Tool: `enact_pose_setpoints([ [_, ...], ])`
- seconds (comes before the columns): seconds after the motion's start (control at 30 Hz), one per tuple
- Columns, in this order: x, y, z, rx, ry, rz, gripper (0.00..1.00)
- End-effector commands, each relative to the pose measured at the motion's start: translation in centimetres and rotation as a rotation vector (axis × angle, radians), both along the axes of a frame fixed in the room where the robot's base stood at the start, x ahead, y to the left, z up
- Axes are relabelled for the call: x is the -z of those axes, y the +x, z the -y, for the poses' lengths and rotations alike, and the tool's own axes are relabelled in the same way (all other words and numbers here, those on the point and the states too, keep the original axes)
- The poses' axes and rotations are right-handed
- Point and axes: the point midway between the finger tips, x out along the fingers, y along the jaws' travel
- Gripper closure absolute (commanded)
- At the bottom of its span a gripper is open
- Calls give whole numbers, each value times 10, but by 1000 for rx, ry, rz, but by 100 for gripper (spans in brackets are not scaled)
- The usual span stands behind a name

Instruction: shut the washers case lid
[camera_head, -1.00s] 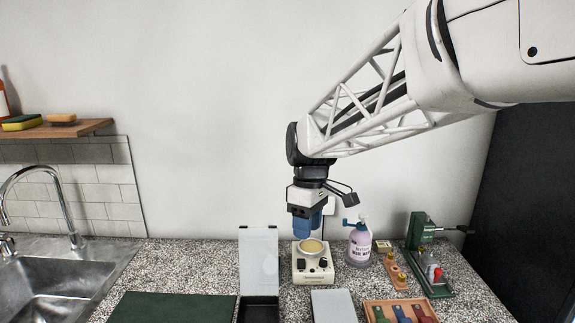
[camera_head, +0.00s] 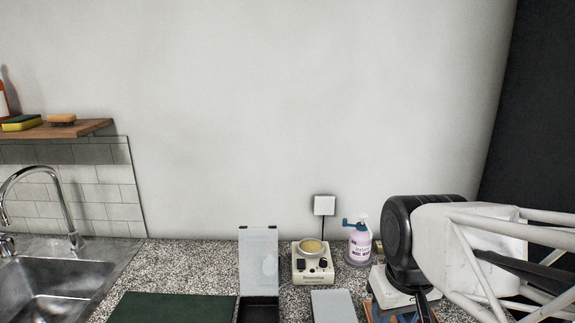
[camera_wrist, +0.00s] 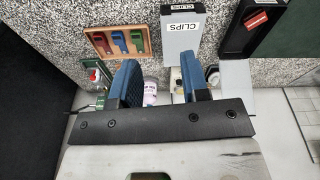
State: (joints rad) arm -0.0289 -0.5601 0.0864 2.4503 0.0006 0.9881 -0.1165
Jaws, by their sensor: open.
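The open case, which I take to be the washers case, has a black base (camera_head: 258,310) and a pale see-through lid (camera_head: 259,258) standing upright at its back edge. In the wrist view its base (camera_wrist: 240,42) is at the upper right, with a small label too small to read, and the pale lid (camera_wrist: 237,74) shows below it. My gripper (camera_wrist: 160,75) has two blue fingers spread apart with nothing between them. In the head view it is right of the case, its fingers hidden by my wrist.
A closed grey case (camera_head: 333,306) marked CLIPS (camera_wrist: 181,28) lies just right of the open case. A wooden tray (camera_wrist: 94,40) holds coloured clips. A dark green mat (camera_head: 170,308) lies left.

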Motion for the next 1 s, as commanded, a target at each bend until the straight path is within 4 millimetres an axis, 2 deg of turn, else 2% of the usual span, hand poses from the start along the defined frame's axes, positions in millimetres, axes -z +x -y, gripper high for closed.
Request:
enact_pose_setpoints([
  [0.03, 3, -10, 4, 34, 3, 12, 58],
  [0.2, 13, -30, 11, 127, 13, 44, 58],
  [0.37, 18, -38, 14, 162, 18, 55, 58],
  [0.77, 17, -37, 13, 161, 17, 54, 58],
  [1.0, 8, -20, 8, 92, 10, 30, 58],
])
